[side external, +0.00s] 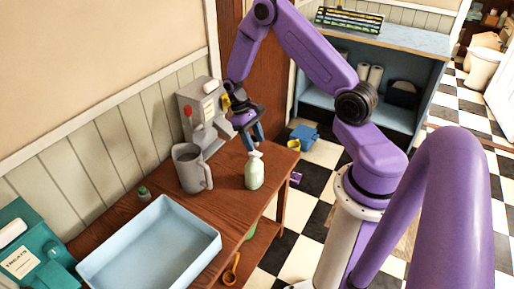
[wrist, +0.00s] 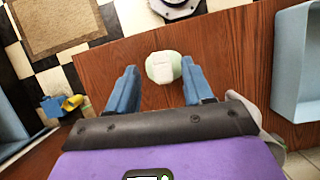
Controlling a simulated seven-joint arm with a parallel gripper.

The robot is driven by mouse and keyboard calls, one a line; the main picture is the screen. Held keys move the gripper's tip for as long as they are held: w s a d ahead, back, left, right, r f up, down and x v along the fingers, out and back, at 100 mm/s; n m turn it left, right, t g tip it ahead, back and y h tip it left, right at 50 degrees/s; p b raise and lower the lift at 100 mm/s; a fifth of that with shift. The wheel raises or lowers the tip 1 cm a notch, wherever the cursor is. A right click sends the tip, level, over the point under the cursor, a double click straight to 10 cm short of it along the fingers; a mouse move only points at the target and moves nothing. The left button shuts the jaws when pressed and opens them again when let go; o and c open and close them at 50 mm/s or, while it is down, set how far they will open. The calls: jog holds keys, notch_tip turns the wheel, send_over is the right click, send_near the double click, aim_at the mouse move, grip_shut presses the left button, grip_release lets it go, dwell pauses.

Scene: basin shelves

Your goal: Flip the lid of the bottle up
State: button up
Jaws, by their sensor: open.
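The bottle (side external: 254,174) is pale green with a white lid (side external: 256,154) and stands upright on the wooden table near its right edge. In the wrist view I see the bottle (wrist: 174,58) from above, with its white top (wrist: 160,70) beyond and between my fingertips. My gripper (side external: 253,142) is open and empty, its blue fingers pointing down just above and behind the bottle in the side view. The fingers of my gripper (wrist: 159,68) are spread wide in the wrist view. I cannot tell whether a finger touches the lid.
A grey mug (side external: 190,170) stands left of the bottle, with a grey machine (side external: 199,110) behind it. A pale blue basin (side external: 207,241) fills the near table, with a small green-topped item (side external: 144,194) by the wall. The table right of the bottle is a narrow edge.

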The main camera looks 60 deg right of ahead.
aim_at(259, 155)
jog(key=shift+x, duration=1.7)
grip_shut()
jog(key=shift+w+g, duration=0.15)
jog(key=shift+g, duration=0.15)
jog(key=shift+w+d+r+g+y, duration=0.15)
jog(key=shift+w+g, duration=0.15)
jog(key=shift+g, duration=0.55)
jog(key=shift+w+a+r+g+y, duration=0.15)
jog(key=shift+w+g, duration=0.2)
jog(key=shift+g, duration=0.55)
jog(key=shift+w+d+r+g, duration=0.1)
jog(key=shift+w+g, duration=0.2)
jog(key=shift+g, duration=0.55)
